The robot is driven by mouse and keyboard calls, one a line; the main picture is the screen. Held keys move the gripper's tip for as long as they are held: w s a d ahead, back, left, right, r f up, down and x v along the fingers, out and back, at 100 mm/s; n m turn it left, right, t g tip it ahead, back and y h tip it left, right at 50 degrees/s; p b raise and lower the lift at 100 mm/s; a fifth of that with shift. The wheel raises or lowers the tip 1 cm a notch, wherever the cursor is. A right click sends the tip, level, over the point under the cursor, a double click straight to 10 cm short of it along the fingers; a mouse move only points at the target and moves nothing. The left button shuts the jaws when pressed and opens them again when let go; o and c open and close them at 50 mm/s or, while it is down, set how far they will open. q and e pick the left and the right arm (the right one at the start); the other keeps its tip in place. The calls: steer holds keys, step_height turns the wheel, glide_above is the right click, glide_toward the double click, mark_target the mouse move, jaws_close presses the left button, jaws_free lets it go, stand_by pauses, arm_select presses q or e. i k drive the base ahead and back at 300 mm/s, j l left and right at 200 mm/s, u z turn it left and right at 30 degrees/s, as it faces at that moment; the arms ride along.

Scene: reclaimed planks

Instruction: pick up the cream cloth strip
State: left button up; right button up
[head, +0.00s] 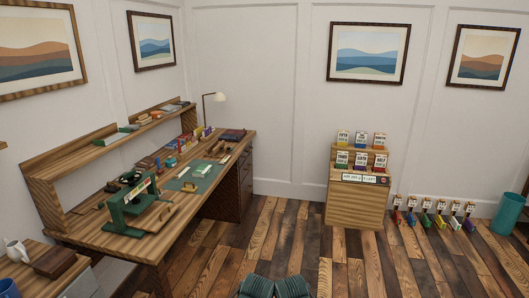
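A wooden desk (100,235) runs along the left wall. A dark green mat (196,182) lies on it. A small pale item (206,169) lies at the mat's right part, and a thin pale piece (184,172) lies near its left part. Both are too small for me to tell which, if either, is the cream cloth strip. Neither of my grippers is in view.
A green press-like device (128,212) stands on the desk's near part. A lamp (214,98) and books stand at its far end. A wooden cabinet (352,205) with cards stands at the back wall. Several colored card holders (426,216) and a teal bin (508,212) are right. The middle floor is clear.

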mark_target(176, 177)
steer(key=i+l, duration=0.1)
steer(key=i, duration=0.55)
steer(key=i+l, duration=0.1)
steer(key=i, duration=0.5)
steer(key=i+j+u, duration=0.1)
steer(key=i+u, duration=0.65)
steer(key=i, duration=0.2)
steer(key=i+l+u, duration=0.2)
steer(key=i+u, duration=0.2)
steer(key=i, duration=0.05)
